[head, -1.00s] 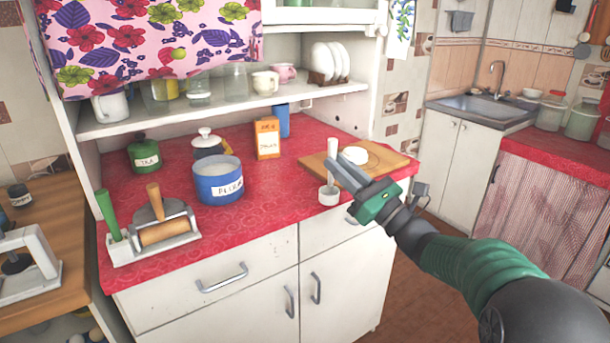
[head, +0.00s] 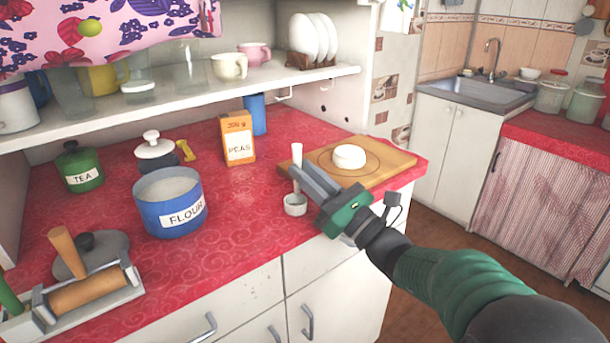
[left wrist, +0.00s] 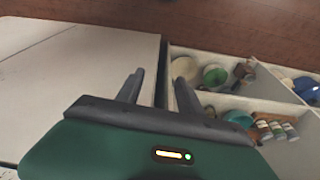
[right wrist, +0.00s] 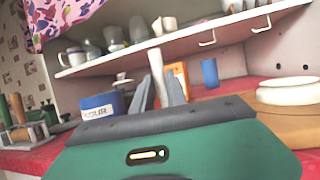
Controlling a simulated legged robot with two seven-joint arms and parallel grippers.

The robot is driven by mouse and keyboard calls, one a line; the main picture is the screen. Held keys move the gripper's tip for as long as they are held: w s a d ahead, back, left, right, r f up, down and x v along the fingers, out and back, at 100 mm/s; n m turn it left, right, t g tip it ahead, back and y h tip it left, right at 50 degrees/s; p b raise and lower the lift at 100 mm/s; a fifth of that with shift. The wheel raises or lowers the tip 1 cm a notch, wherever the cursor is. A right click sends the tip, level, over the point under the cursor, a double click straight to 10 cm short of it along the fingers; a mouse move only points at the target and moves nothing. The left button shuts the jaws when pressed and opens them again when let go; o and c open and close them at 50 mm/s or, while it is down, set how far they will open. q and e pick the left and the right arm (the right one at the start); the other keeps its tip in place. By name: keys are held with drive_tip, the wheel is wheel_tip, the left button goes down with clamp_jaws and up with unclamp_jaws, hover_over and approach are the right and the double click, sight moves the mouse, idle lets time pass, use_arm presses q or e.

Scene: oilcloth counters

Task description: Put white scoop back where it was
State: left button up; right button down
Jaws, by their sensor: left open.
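The white scoop (head: 295,207) has an upright handle with a small round cup at the bottom. My right gripper (head: 304,179) is shut on its handle and holds it upright over the red counter, left of the cutting board's front part. I cannot tell how far the cup is above the cloth. In the right wrist view the handle (right wrist: 157,72) rises between the fingers. The blue flour pot (head: 168,210) stands open to the left. My left gripper (left wrist: 158,86) is open and empty in the left wrist view, and is outside the head view.
The cutting board (head: 395,165) carries a white round thing (head: 349,157). The peas box (head: 238,138), a blue cup (head: 255,115), the lidded pot (head: 155,152) and the tea tin (head: 80,168) stand behind. A rolling-pin rack (head: 90,297) is front left. The counter's middle is clear.

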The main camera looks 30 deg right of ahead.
drive_tip(key=c, duration=1.6)
unclamp_jaws()
drive_tip(key=shift+s+a, duration=0.1)
drive_tip(key=shift+a, duration=0.05)
drive_tip(key=shift+o, duration=1.3)
drive_tip(key=shift+a+r, duration=0.1)
drive_tip(key=shift+a, duration=0.35)
drive_tip(key=shift+w+a+r, duration=0.1)
drive_tip(key=shift+w+a, duration=0.1)
drive_tip(key=shift+a, duration=0.3)
drive_tip(key=shift+s+d, duration=0.2)
drive_tip(key=shift+d, duration=0.15)
drive_tip(key=p+v, duration=0.1)
drive_tip(key=v, duration=1.1)
drive_tip(key=shift+w+d, duration=0.1)
drive_tip(key=shift+d, duration=0.05)
